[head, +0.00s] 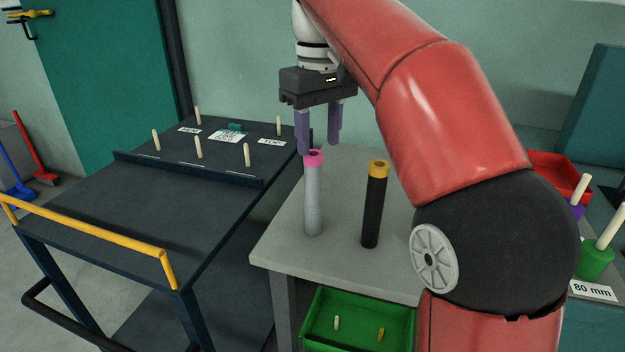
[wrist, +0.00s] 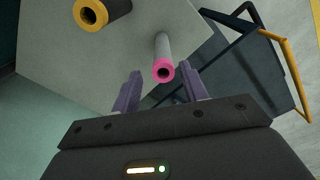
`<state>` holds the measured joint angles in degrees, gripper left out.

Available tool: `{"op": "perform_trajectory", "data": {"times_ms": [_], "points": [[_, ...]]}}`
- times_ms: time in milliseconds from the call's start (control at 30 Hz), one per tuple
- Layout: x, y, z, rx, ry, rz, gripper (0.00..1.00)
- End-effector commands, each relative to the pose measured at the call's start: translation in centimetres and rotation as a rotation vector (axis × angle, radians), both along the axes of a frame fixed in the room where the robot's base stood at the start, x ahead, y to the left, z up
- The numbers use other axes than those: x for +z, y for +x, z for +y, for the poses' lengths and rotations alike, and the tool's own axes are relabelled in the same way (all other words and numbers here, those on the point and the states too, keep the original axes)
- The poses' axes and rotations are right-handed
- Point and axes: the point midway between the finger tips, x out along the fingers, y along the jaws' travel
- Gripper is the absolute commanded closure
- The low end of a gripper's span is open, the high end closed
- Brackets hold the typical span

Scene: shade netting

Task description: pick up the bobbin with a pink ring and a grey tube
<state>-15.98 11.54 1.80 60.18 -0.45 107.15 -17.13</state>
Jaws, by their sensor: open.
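The bobbin with a pink ring and a grey tube (head: 313,197) stands upright on the grey table, its pink ring at the top. In the wrist view the same bobbin (wrist: 163,58) lies ahead of my fingers, its ring end nearest, roughly centred between them. My gripper (head: 319,150) is open and empty, pointing down. Its purple fingertips are near the height of the pink ring; in the wrist view my gripper (wrist: 160,82) has a finger on each side of the ring, with no visible contact. The exact depth gap is hard to tell.
A black bobbin with an orange ring (head: 374,205) stands close by on the right of the grey table (head: 290,258). A dark cart (head: 150,200) with several pegs and a yellow handle is left. A green bin (head: 358,318) sits below.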

Motion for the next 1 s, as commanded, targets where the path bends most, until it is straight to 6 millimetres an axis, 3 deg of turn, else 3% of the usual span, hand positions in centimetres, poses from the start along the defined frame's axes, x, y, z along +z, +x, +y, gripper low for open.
{"op": "perform_trajectory", "data": {"times_ms": [133, 433, 767, 1000], "points": [[-0.1, 0.5, 0.8, 0.027, -0.006, 0.020, 0.56], [-2.6, 0.5, 0.9, 0.029, -0.005, 0.021, 0.56], [-7.1, 0.4, 1.4, 0.026, -0.006, 0.020, 0.56], [-7.4, 0.4, 1.4, 0.026, -0.004, 0.018, 0.56]]}}
